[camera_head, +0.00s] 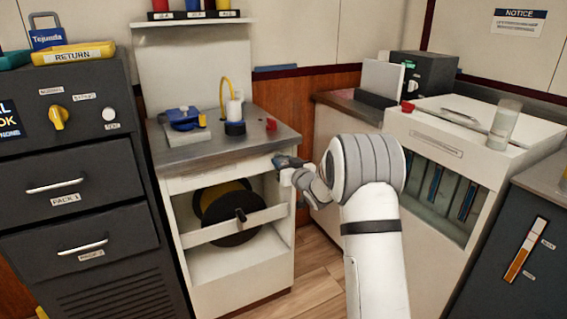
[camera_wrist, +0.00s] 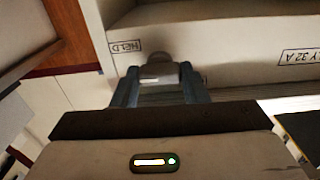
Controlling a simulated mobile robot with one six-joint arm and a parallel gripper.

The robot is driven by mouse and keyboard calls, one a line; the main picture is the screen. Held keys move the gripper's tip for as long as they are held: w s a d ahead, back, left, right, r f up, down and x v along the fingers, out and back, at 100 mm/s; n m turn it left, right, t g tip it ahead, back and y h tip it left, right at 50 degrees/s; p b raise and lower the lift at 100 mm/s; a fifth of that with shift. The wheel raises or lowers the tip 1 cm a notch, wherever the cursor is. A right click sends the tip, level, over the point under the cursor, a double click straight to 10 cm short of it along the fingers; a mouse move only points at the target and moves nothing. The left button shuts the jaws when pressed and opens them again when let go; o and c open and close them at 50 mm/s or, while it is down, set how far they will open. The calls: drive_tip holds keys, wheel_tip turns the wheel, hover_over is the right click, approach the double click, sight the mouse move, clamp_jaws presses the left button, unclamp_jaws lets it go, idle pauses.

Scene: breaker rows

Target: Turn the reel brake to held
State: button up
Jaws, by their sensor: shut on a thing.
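The white reel cabinet (camera_head: 240,270) stands left of centre, with a black and yellow reel (camera_head: 226,212) in its open front. My gripper (camera_head: 284,163) is at the upper right of the cabinet's front, reaching in from the right, and it hides the reel brake there. In the wrist view my gripper's two fingers (camera_wrist: 158,90) are closed around a small grey knob, the reel brake (camera_wrist: 157,71), at the cabinet face. A label reading HELD (camera_wrist: 125,46), upside down in this view, is beside the knob. I cannot tell which way the brake points.
A dark drawer cabinet (camera_head: 75,150) stands left, and a white counter unit (camera_head: 425,145) stands right of my arm.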

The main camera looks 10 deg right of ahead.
drive_tip(key=shift+f, duration=0.15)
drive_tip(key=o, duration=0.7)
drive_tip(key=p+v, duration=0.1)
drive_tip(key=v, duration=0.7)
